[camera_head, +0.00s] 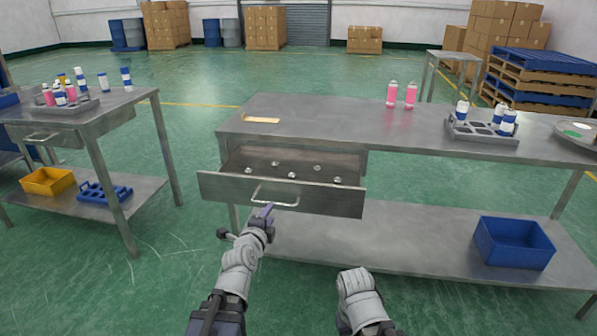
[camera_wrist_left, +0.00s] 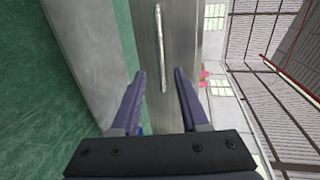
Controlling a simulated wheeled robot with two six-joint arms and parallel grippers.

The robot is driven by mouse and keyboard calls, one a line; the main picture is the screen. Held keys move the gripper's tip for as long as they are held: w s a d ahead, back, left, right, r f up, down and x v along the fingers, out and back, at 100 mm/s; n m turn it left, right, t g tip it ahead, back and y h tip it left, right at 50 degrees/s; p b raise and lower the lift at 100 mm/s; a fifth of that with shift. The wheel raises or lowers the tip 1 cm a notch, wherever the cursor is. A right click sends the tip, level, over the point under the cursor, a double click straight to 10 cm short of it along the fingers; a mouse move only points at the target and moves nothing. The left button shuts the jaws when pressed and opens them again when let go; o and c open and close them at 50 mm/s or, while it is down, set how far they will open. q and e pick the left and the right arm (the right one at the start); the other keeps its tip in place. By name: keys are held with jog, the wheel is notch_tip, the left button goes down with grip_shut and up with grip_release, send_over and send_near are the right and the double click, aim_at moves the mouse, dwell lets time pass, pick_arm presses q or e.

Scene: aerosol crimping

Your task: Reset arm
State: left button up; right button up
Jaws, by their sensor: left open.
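My left gripper (camera_head: 264,213) is open, just in front of the handle (camera_head: 275,197) of a pulled-out metal drawer (camera_head: 225,188) under the middle table. In the left wrist view, the left gripper (camera_wrist_left: 161,73) has its two fingers apart with nothing between them. The bar handle (camera_wrist_left: 160,48) is ahead of the fingertips, near their gap. Whether a finger touches the handle cannot be told. Several small silvery parts (camera_head: 291,175) lie in the drawer. My right arm shows at the bottom of the head view, but its gripper cannot be made out.
The middle table (camera_head: 330,118) holds two pink cans (camera_head: 391,94), a grey rack (camera_head: 481,135) with blue-and-white cans and a tan piece (camera_head: 261,120). A blue bin (camera_head: 513,242) sits on its lower shelf. A side table (camera_head: 125,98) stands left. Green floor is clear between the tables.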

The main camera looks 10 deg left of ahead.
pick_arm(q)
jog(key=s+d+r+n+g+h+p, duration=0.2)
jog(key=s+d+n+g+p, duration=0.4)
jog(key=s+d+g+p, duration=0.6)
jog(key=s+d+r+n+g+y+p, duration=0.2)
jog(key=s+r+n+g+y+p, duration=0.2)
jog(key=s+n+p, duration=0.4)
jog(key=s+r+p, duration=0.1)
jog(key=s+p, duration=0.3)
jog(key=shift+s+r+n+p, duration=0.2)
jog(key=shift+r+n+p, duration=0.1)
jog(key=shift+r, duration=0.05)
